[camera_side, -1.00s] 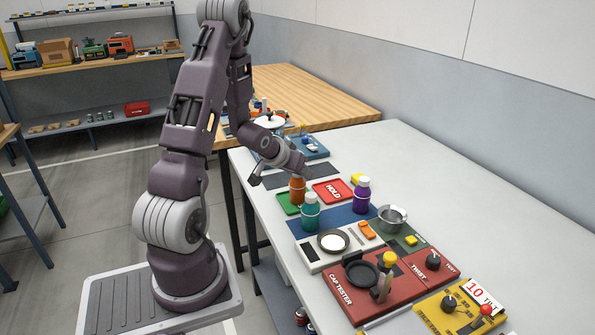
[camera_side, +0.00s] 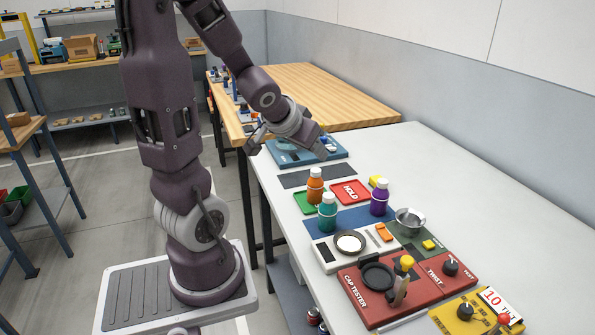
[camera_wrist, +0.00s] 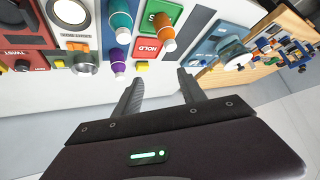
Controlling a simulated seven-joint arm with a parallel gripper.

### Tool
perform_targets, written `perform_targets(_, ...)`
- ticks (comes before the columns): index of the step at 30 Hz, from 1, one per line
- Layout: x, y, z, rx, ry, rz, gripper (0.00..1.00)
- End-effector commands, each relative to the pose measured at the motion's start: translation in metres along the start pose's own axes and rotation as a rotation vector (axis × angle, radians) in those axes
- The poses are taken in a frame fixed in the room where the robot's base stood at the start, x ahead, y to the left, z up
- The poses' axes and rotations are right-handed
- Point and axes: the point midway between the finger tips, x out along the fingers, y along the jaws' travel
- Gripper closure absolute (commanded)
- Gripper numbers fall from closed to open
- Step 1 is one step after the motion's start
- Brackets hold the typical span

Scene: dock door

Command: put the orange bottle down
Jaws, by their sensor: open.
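The orange bottle (camera_side: 315,187) with a white cap stands upright in the side view, on the green tray (camera_side: 303,203) as far as I can see. It also shows in the wrist view (camera_wrist: 164,28), beyond my fingertips and over the green tray (camera_wrist: 150,17). My gripper (camera_side: 288,146) is above and behind the bottle, clear of it. In the wrist view my gripper (camera_wrist: 158,78) has its two fingers apart with nothing between them.
A teal bottle (camera_side: 327,212) and a purple bottle (camera_side: 379,198) stand close by. A red HOLD tray (camera_side: 351,190) lies beside the green one. The red cap tester (camera_side: 365,300) and a metal cup (camera_side: 409,222) are nearer.

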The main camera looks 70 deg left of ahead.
Motion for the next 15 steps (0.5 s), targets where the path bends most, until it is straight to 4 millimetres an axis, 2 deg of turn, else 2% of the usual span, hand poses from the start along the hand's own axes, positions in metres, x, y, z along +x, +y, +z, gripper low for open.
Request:
perform_targets(1,-0.03,0.027,-0.006,0.054,0.006,0.027,0.52)
perform_targets(2,-0.049,0.042,-0.002,0.083,-0.012,0.049,0.52)
perform_targets(4,-0.097,0.078,0.019,0.158,-0.063,0.134,0.52)
perform_targets(6,-0.143,0.106,0.05,0.246,-0.122,0.242,0.52)
perform_targets(9,-0.188,0.124,0.088,0.347,-0.186,0.364,0.52)
perform_targets(12,-0.207,0.129,0.106,0.395,-0.218,0.417,0.52)
perform_targets(15,-0.209,0.129,0.108,0.401,-0.225,0.423,0.52)
